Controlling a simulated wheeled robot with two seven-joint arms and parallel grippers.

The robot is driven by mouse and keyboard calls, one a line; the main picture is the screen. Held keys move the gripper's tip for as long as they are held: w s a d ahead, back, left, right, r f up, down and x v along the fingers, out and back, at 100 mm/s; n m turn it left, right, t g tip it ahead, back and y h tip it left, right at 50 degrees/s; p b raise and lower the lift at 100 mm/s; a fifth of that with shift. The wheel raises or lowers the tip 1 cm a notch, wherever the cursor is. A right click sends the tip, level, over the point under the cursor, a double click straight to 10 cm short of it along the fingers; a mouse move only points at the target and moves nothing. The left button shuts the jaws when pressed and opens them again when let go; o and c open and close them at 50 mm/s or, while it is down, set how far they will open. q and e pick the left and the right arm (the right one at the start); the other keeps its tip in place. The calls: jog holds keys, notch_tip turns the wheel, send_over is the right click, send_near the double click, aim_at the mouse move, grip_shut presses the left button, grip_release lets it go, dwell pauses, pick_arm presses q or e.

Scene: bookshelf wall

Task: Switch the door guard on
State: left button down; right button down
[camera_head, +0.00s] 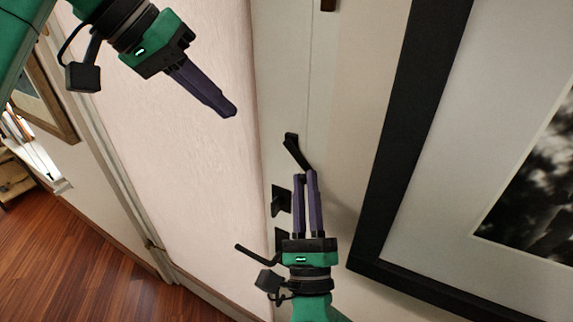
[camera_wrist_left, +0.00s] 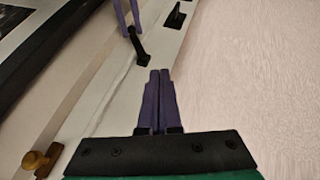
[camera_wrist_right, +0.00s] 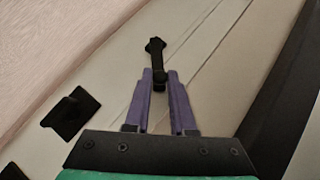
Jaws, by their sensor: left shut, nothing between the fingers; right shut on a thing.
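The door guard (camera_head: 292,148) is a small black bar on the pale door frame, right of the pale door, in the middle of the head view. It also shows in the left wrist view (camera_wrist_left: 138,44) and the right wrist view (camera_wrist_right: 155,48). My right gripper (camera_head: 307,172) comes from below, and its fingertips (camera_wrist_right: 160,76) are shut on the bar's lower end. The bar tilts down to the right from its mount. My left gripper (camera_head: 232,112) is shut and empty, up and left of the guard, in front of the door. Its closed fingers show in the left wrist view (camera_wrist_left: 160,74).
A black plate (camera_head: 281,200) and a lever handle (camera_head: 257,254) sit on the door's edge, left of my right gripper. A large black-framed picture (camera_head: 408,130) hangs close on the right. A brown knob (camera_wrist_left: 40,160) is on the frame above. Wooden floor (camera_head: 80,255) lies lower left.

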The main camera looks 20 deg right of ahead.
aim_at(297, 163)
pick_arm(q)
jog(key=shift+g+y, duration=0.4)
jog(key=shift+y, duration=0.1)
jog(key=s+d+f, duration=0.1)
jog(key=d+f, duration=0.1)
jog(key=f, duration=0.1)
jog(key=s+d+f, duration=0.2)
jog(key=d+f, duration=0.1)
jog(key=f, duration=0.1)
jog(key=s+d+f, duration=0.1)
jog(key=d+f, duration=0.2)
jog(key=shift+s+d+f, duration=0.15)
jog(key=shift+d+f, duration=0.1)
jog(key=shift+f, duration=0.1)
pick_arm(e)
jog(key=shift+f, duration=0.1)
pick_arm(q)
jog(key=shift+s+d+f+g, duration=0.1)
jog(key=shift+s+d+g, duration=0.2)
pick_arm(e)
jog(key=shift+w+a, duration=0.1)
jog(key=shift+a, duration=0.05)
jog(key=c, duration=0.8)
grip_release()
pick_arm(q)
jog(key=shift+h, duration=0.3)
pick_arm(e)
jog(key=shift+o, duration=0.2)
jog(key=shift+a, duration=0.1)
